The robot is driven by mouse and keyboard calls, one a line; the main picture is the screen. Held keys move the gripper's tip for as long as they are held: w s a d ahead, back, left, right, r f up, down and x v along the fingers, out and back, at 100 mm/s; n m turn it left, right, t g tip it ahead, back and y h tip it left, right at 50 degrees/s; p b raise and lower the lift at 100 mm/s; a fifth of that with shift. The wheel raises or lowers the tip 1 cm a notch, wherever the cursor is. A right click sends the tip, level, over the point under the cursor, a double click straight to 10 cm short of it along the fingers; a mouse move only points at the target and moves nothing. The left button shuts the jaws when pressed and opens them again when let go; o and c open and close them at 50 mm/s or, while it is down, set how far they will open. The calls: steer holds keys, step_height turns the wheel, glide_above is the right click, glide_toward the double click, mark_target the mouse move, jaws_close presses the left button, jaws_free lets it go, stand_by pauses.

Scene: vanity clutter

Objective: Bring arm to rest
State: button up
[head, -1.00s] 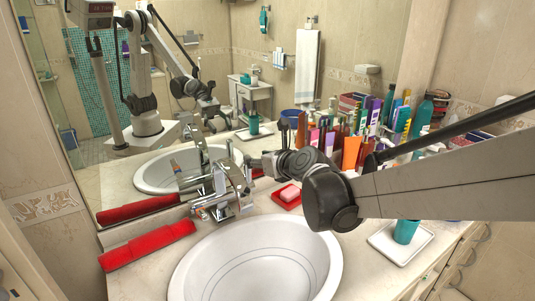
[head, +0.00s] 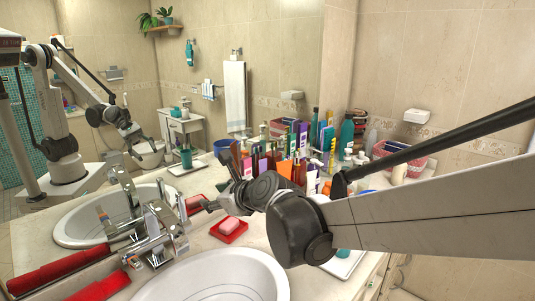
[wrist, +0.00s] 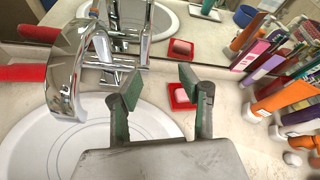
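My gripper (wrist: 158,88) is open in the wrist view, its two green-padded fingers spread with nothing between them. It hangs over the white sink (wrist: 45,145), near the chrome faucet (wrist: 65,70). In the head view my arm comes in from the right, its elbow joint dark and large, and the gripper end lies beyond it, partly hidden by the arm. A pink soap on a red dish (head: 229,240) lies on the counter close to the arm. The soap dish shows beyond the right finger in the wrist view (wrist: 172,97).
Several bottles and tubes (head: 305,160) crowd the counter behind the arm, close to it. The mirror (head: 80,130) stands along the back. A red towel (head: 100,288) lies at the lower left. A pink basket (head: 400,152) stands at the back right. A white tray (head: 345,265) is partly behind my arm.

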steer(key=s+d+f+n+h, duration=0.2)
steer(key=s+d+n, duration=0.5)
steer(key=d, duration=0.5)
steer(key=s+d+f+n+g+h, duration=0.1)
steer(key=s+d+n+h, duration=0.3)
steer(key=s+d+n, duration=0.4)
steer(key=s+d+f+n+h, duration=0.3)
steer(key=s+d+n, duration=0.4)
steer(key=d, duration=0.9)
steer(key=s+f, duration=0.1)
steer(key=s, duration=0.1)
steer(key=shift+s+n+g+h, duration=0.3)
steer(key=shift+s+n+g, duration=0.05)
steer(key=shift+n+g, duration=0.05)
steer(key=shift+d, duration=0.1)
